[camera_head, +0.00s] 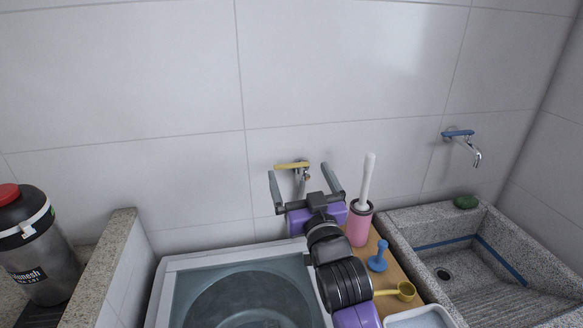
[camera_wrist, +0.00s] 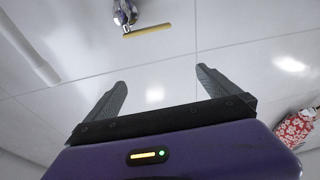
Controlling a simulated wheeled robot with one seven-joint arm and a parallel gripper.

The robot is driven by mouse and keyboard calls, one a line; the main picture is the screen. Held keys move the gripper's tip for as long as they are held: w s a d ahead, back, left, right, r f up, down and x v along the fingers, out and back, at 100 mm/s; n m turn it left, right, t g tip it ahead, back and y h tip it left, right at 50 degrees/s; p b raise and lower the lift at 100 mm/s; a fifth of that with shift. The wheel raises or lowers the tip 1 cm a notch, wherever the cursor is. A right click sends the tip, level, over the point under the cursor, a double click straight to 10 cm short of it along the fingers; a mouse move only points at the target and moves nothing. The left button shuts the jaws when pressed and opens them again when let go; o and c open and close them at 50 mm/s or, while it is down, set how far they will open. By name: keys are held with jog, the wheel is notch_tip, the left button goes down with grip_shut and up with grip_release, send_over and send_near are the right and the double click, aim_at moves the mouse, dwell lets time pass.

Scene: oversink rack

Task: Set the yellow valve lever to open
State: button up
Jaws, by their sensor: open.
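The yellow valve lever (camera_head: 291,165) sits on a wall tap above the washing machine and points left, roughly horizontal, in the head view. In the wrist view the yellow lever (camera_wrist: 148,31) shows at the top, attached to the metal tap body (camera_wrist: 124,13). My gripper (camera_head: 304,179) is open and empty, its two fingers pointing up toward the wall near the tap. In the wrist view the fingers of my gripper (camera_wrist: 160,78) are spread, and the lever lies beyond the fingertips, apart from them. Part of the tap is hidden behind my gripper in the head view.
A pink brush holder (camera_head: 359,225) with a white handle stands just right of my gripper. A blue plunger-like item (camera_head: 379,257) and a yellow scoop (camera_head: 405,291) are on the wooden board. A blue-lever tap (camera_head: 458,134) is above the stone sink (camera_head: 408,232). The wall above is clear.

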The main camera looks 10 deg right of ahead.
aim_at(293, 167)
jog(key=shift+w+d+f+m+g+h+p, duration=0.2)
jog(key=shift+w+f+g, duration=0.35)
jog(key=shift+w, duration=1.55)
jog(key=shift+w+d+f+m+g+h+p, duration=0.2)
jog(key=shift+w+f, duration=0.65)
jog(key=shift+w, duration=1.2)
jog(key=shift+w+d+f+g+h+p, duration=0.15)
jog(key=shift+w+f+g, duration=0.45)
jog(key=shift+w, duration=1.5)
jog(key=shift+f, duration=0.1)
jog(key=c, duration=1.9)
